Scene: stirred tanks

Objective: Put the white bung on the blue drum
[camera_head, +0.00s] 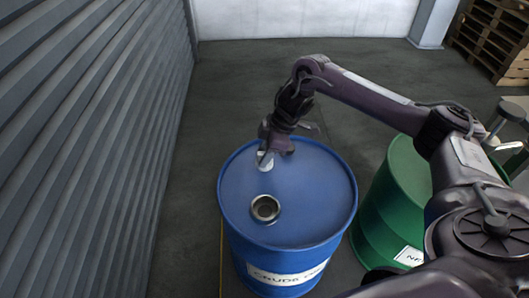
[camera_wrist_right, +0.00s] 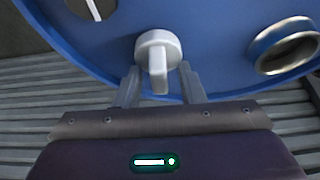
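The blue drum (camera_head: 315,190) stands upright, with an open metal-rimmed hole (camera_head: 265,208) on the near part of its top. The hole also shows at the right of the right wrist view (camera_wrist_right: 284,45). The white bung (camera_wrist_right: 158,52), a round cap with a flat grip tab, is at the far-left part of the drum top, and it shows small in the head view (camera_head: 265,161). My right gripper (camera_wrist_right: 160,86) is open, with its fingers apart on either side of the tab and gaps visible. Whether the bung rests on the lid cannot be told. My left gripper is out of view.
A green drum (camera_head: 385,205) stands close to the right of the blue one, partly behind my right arm. A grey slatted wall (camera_head: 90,130) runs along the left. Wooden pallets (camera_head: 495,40) are at the back right. The floor behind the drum is clear.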

